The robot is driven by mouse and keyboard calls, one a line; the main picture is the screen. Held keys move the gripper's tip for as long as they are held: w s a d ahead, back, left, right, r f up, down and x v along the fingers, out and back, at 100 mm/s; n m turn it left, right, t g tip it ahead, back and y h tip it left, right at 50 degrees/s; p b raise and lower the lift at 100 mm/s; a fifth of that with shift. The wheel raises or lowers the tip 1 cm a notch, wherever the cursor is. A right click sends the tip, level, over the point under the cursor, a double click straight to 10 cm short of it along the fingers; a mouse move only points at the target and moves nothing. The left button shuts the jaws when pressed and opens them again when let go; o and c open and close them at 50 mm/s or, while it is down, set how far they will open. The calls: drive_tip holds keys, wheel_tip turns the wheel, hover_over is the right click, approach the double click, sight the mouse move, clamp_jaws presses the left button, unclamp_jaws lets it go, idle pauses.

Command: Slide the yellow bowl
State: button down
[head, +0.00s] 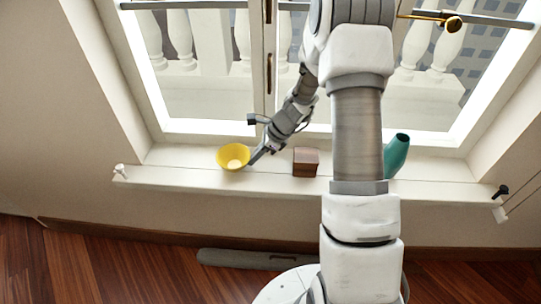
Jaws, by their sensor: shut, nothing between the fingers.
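The yellow bowl (233,157) stands upright on the white window sill (200,178), left of the middle of the head view. My gripper (252,161) points down and to the left, with its fingertips at the bowl's right side. The fingers are shut with nothing held between them. The tips are very close to the bowl, and I cannot tell whether they touch it.
A brown wooden box (306,162) stands on the sill right of my gripper. A teal vase (396,155) stands further right, behind my arm. The window is behind the sill. The sill left of the bowl is clear up to a small white fitting (120,171).

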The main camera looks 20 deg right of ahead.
sight(224, 161)
drive_tip(key=w+a, duration=0.1)
drive_tip(key=a, duration=0.1)
drive_tip(key=w+a+p, duration=0.1)
drive_tip(key=a, duration=0.2)
drive_tip(key=w+a, duration=0.1)
drive_tip(key=a, duration=0.1)
drive_tip(key=shift+a, duration=0.2)
drive_tip(key=shift+r+p, duration=0.1)
drive_tip(key=shift+p, duration=0.2)
drive_tip(key=p+v, duration=0.7)
drive_tip(key=v, duration=0.3)
